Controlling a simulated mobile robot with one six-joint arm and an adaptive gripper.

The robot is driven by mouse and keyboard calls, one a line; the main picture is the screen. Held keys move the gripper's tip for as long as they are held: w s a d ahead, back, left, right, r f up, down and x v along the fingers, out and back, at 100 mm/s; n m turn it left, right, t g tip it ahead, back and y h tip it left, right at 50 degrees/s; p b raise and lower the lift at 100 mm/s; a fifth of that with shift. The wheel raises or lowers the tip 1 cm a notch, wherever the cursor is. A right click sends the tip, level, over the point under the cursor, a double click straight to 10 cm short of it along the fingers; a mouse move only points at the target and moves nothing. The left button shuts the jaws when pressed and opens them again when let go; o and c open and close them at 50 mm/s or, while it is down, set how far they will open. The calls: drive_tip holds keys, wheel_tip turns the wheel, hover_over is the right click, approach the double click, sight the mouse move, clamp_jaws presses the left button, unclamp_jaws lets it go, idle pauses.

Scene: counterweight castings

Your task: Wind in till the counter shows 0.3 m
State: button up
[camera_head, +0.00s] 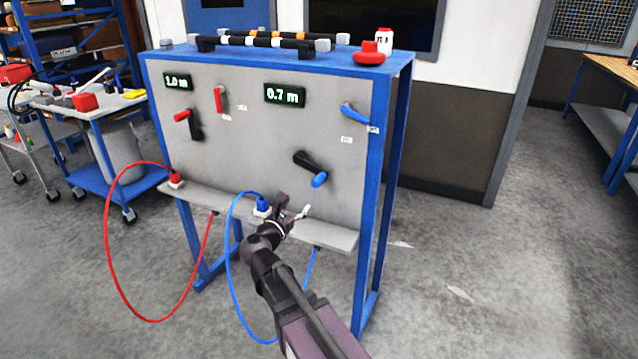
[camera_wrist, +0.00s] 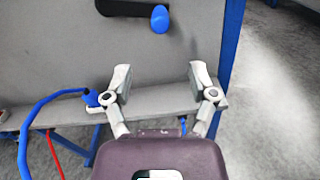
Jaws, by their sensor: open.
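A grey panel (camera_head: 240,150) in a blue frame carries two lit counters. The left counter (camera_head: 176,82) reads 1.0 m and the right counter (camera_head: 285,95) reads 0.7 m. Below the right counter is a black crank with a blue knob (camera_head: 319,180), its arm slanting down to the right. The blue knob (camera_wrist: 159,19) also shows at the top of the wrist view. A second crank with a red knob (camera_head: 182,115) sits below the left counter. My gripper (camera_head: 293,205) is open and empty, below the blue-knobbed crank and in front of the panel; it also shows in the wrist view (camera_wrist: 160,80).
A red lever (camera_head: 218,99) and a blue lever (camera_head: 354,113) are on the panel. A blue hose (camera_head: 230,255) and a red hose (camera_head: 108,240) loop from the grey shelf (camera_head: 333,238). Open floor lies to the right.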

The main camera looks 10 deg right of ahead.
sight(315, 185)
drive_tip(key=shift+d, duration=0.1)
drive_tip(key=shift+x, duration=6.85)
drive_tip(key=c, duration=1)
drive_tip(key=shift+s+d, duration=0.1)
clamp_jaws()
